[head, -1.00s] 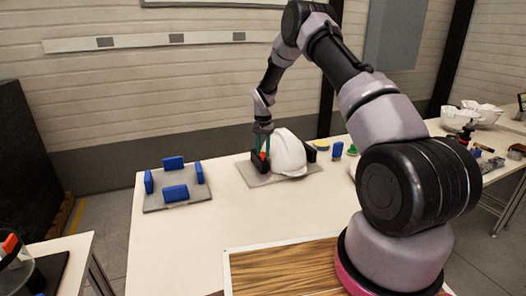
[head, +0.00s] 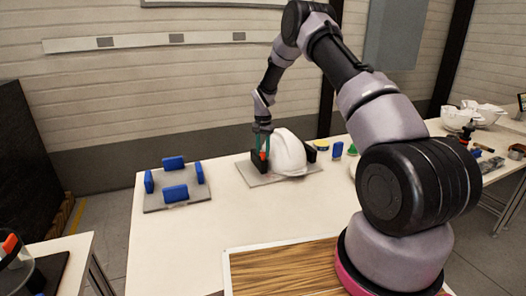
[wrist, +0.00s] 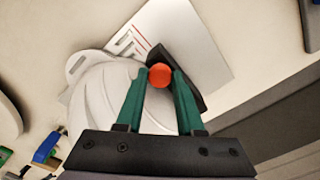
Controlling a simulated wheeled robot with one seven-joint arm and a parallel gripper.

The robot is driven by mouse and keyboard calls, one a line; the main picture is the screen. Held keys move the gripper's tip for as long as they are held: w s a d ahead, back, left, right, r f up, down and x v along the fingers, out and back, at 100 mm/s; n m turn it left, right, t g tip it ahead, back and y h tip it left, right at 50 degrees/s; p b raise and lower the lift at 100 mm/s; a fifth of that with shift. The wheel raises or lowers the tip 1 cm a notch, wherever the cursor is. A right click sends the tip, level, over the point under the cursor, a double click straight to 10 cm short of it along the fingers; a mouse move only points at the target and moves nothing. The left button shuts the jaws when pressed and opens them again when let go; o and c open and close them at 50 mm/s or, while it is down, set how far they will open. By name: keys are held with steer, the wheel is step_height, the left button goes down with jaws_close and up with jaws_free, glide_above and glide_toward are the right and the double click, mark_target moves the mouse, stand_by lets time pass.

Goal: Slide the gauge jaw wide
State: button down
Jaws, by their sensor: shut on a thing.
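The gauge is a grey plate (head: 254,181) on the white table, with a black sliding jaw (head: 259,166) at its left and another black jaw (head: 311,155) at its right. A white helmet shell (head: 289,153) sits on the plate between the jaws. My gripper (head: 263,153) is over the left jaw. In the wrist view its green fingers are shut on a round orange knob (wrist: 160,77) on the black jaw (wrist: 158,53). The helmet shell (wrist: 95,100) lies close beside the fingers there. Red and white marks show on the plate (wrist: 195,30). The jaw's lower part is partly hidden.
A second grey plate with several blue blocks (head: 175,193) lies to the left. A blue block (head: 337,150), a yellow-blue roll (head: 321,144) and a green thing stand right of the gauge. White bowls (head: 455,119) are at the far right.

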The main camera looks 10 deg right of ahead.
steer(key=shift+s+a, duration=0.2)
steer(key=shift+a, duration=0.85)
steer(key=shift+s+a, duration=0.2)
steer(key=shift+a, duration=0.8)
steer(key=c, duration=0.5)
jaws_free()
steer(key=shift+a, duration=0.1)
steer(key=shift+c, duration=0.2)
step_height(320, 180, up, 11)
steer(key=shift+f, duration=0.1)
